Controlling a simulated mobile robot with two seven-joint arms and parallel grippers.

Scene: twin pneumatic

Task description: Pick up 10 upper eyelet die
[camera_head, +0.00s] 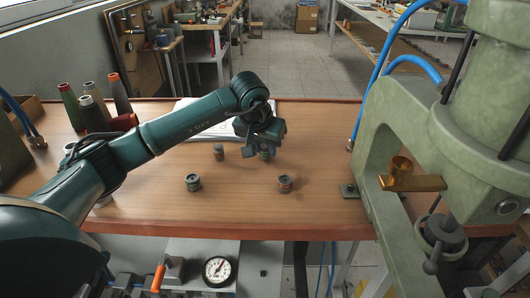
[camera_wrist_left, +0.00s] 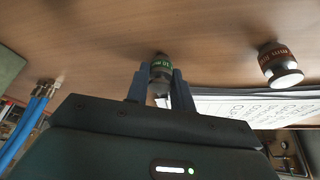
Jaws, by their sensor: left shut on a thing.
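My left gripper (camera_head: 262,150) is at the back middle of the wooden table, pointing down. In the left wrist view its two fingers (camera_wrist_left: 158,88) are shut on a small dark die with a green band of lettering (camera_wrist_left: 161,70), one finger on each side. The lettering is too small to read surely. In the head view this held die (camera_head: 267,154) is partly hidden by the gripper, and I cannot tell whether it is off the table. Other dies on the table are a green-banded one (camera_head: 193,183), a reddish one (camera_head: 285,184) and another reddish one (camera_head: 219,152). My right gripper is not in view.
A green press (camera_head: 395,115) with a brass-coloured part (camera_head: 414,183) stands on the right. Thread cones (camera_head: 72,108) stand at the left. White papers (camera_head: 190,133) lie behind the dies. An orange-lettered die (camera_wrist_left: 279,66) is beside the gripper in the wrist view. The table's front middle is clear.

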